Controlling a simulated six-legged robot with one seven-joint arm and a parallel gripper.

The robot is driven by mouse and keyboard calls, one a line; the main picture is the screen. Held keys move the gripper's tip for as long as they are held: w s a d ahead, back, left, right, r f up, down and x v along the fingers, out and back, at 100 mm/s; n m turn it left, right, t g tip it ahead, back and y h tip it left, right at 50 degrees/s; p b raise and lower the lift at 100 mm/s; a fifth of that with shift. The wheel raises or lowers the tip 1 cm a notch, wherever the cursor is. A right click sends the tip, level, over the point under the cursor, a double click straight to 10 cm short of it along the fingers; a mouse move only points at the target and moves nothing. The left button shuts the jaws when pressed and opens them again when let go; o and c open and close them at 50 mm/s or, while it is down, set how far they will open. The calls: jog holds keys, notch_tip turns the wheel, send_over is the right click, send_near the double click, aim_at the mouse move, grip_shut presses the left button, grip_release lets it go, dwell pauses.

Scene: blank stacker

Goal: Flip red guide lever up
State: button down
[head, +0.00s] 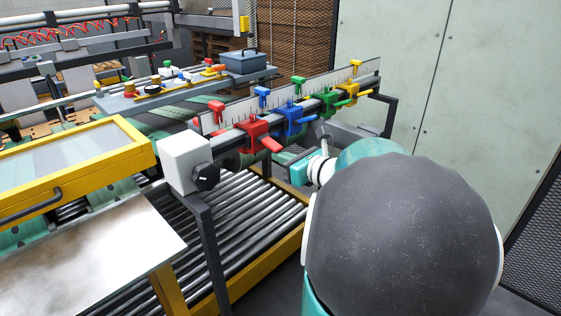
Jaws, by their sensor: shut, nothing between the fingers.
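The red guide (253,133) is clamped on the dark rail below a white ruler strip. Its red lever (271,145) sticks out toward the right and slants downward. A red knob (217,106) stands at the upper left of this guide. My gripper (323,133) is small in view, to the right of the red lever and apart from it, just below the rail. It looks shut and empty. My arm hides part of the area below and right of the rail.
Blue (289,122), green (328,102) and yellow (350,90) guides sit farther along the rail. A white block with a black knob (206,177) stands at the rail's near end. Below is a roller conveyor (240,205). A pale cabinet (440,80) stands at right.

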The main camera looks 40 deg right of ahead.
aim_at(277, 147)
jog(key=r+g, duration=0.2)
jog(key=g, duration=0.1)
jog(key=shift+s+r, duration=0.2)
jog(key=shift+r, duration=0.05)
jog(key=shift+r+g, duration=0.65)
jog(key=shift+g, duration=0.55)
jog(key=shift+w+r, duration=0.25)
jog(key=shift+r, duration=0.6)
jog(key=shift+w+r, duration=0.1)
jog(key=shift+r, duration=0.2)
jog(key=shift+f, duration=0.15)
